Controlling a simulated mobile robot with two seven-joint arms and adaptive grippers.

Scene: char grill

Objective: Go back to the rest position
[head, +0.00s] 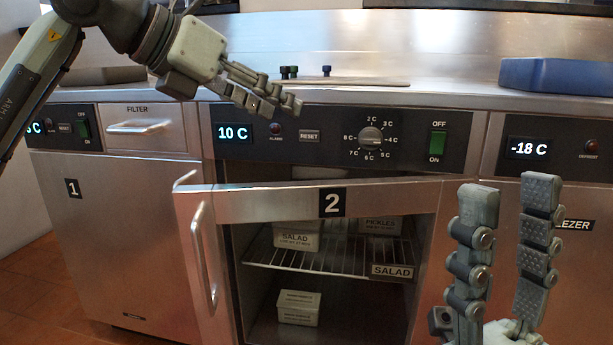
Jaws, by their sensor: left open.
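My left gripper (280,104) reaches in from the upper left. It is open and empty, in front of the control panel of unit 2. My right gripper (508,187) stands upright at the lower right, with its two fingers apart and nothing between them. It is in front of the right side of unit 2 and the freezer front. The fridge door marked 2 (305,204) stands ajar, with its left edge swung out toward me. Its handle (203,260) is on the left, and neither gripper touches it.
Salad (296,241), pickles (379,226) and another box (298,308) show inside fridge 2. Cabinet door 1 (110,245) is shut at the left. A blue tray (560,75) lies on the counter at the right.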

